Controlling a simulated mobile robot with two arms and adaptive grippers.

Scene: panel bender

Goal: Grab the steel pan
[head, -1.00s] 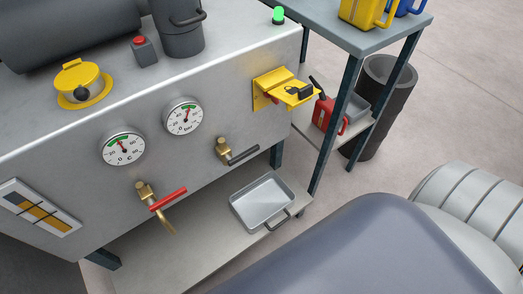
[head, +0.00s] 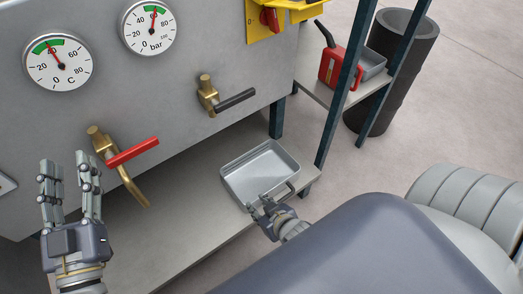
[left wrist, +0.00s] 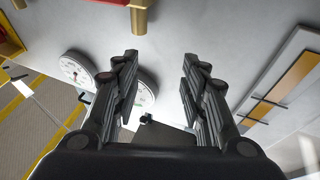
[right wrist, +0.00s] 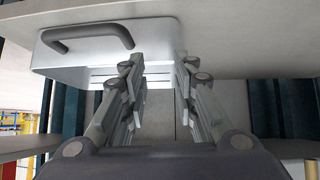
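The steel pan (head: 248,182) is a shallow grey rectangular tray on the shelf under the machine. Its handle (head: 291,184) is on the near side, facing me. My right gripper (head: 263,204) is at the pan's near side, by the handle. In the right wrist view the pan's front wall (right wrist: 75,65) and dark handle lie ahead. There the open right gripper (right wrist: 158,62) is to the right of the handle, with nothing clearly between its fingers; contact cannot be told. My left gripper (head: 67,162) is open and empty, raised in front of the machine.
A red-handled valve (head: 132,152) with a bent brass spout is right of my left gripper. A black-handled valve (head: 233,100) sits above the pan. A table leg (head: 342,95), red can (head: 340,68) and dark bin (head: 405,40) stand to the right. The shelf (head: 185,232) left of the pan is clear.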

